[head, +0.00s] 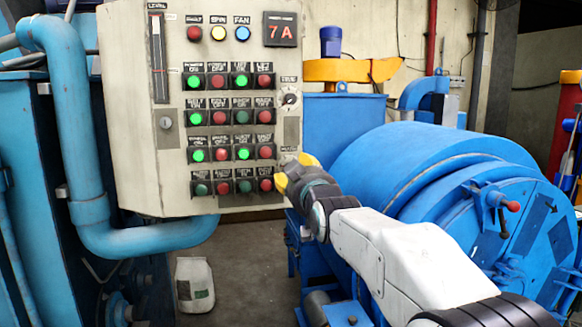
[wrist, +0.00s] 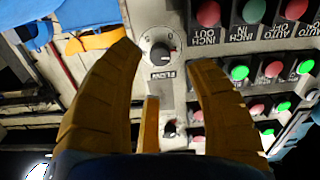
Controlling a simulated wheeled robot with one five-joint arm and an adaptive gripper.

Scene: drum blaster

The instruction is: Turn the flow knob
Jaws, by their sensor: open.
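The flow knob (wrist: 160,53) is a black round knob on a pale dial plate, with a small label beside it that reads FLOW upside down in the wrist view. My gripper (wrist: 165,56) is open, with a yellow finger on each side of the knob in that view. I see no finger touching it, and the remaining depth is unclear. In the head view my gripper (head: 295,172) is at the panel's lower right edge and hides the flow knob. The control panel (head: 140,100) is a cream box with rows of lit buttons.
A second knob (head: 290,99) sits higher on the panel's right side; it also shows between my fingers in the wrist view (wrist: 168,129). Red and green buttons (head: 218,118) lie close to the left. A blue drum (head: 400,150) stands to the right behind my arm.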

